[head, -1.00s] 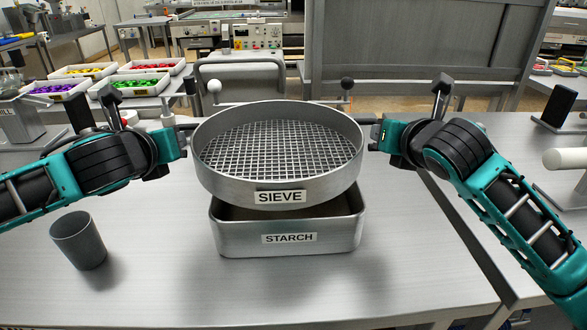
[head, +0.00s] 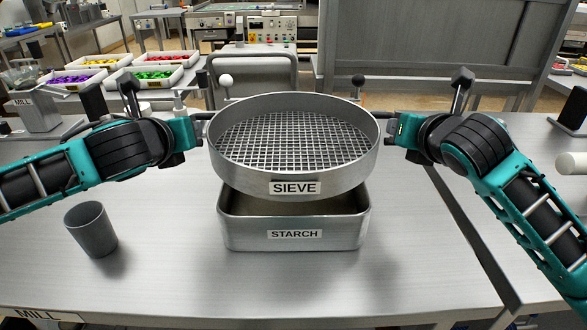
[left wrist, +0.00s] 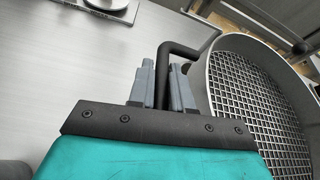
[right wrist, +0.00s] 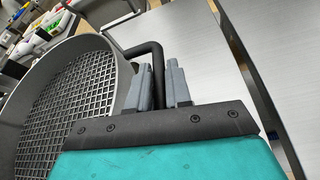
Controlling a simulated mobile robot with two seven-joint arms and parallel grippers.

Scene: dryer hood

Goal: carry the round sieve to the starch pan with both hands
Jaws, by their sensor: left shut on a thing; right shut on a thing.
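The round metal sieve (head: 294,186), with a wire mesh floor and a SIEVE label, is held level above the starch pan (head: 294,236). The pan is a rectangular metal tray labelled STARCH on the table, its back part hidden by the sieve. My left gripper (head: 203,128) is shut on the sieve's left handle, a dark bar that shows in the left wrist view (left wrist: 180,50). My right gripper (head: 388,128) is shut on the right handle, which shows in the right wrist view (right wrist: 150,48). A gap shows between the sieve's underside and the pan's front rim.
A grey cup (head: 91,229) stands on the table at the left front. Trays of coloured pieces (head: 153,75) and a cart stand behind. A dark seam (head: 470,240) crosses the table at the right. The table in front of the pan is clear.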

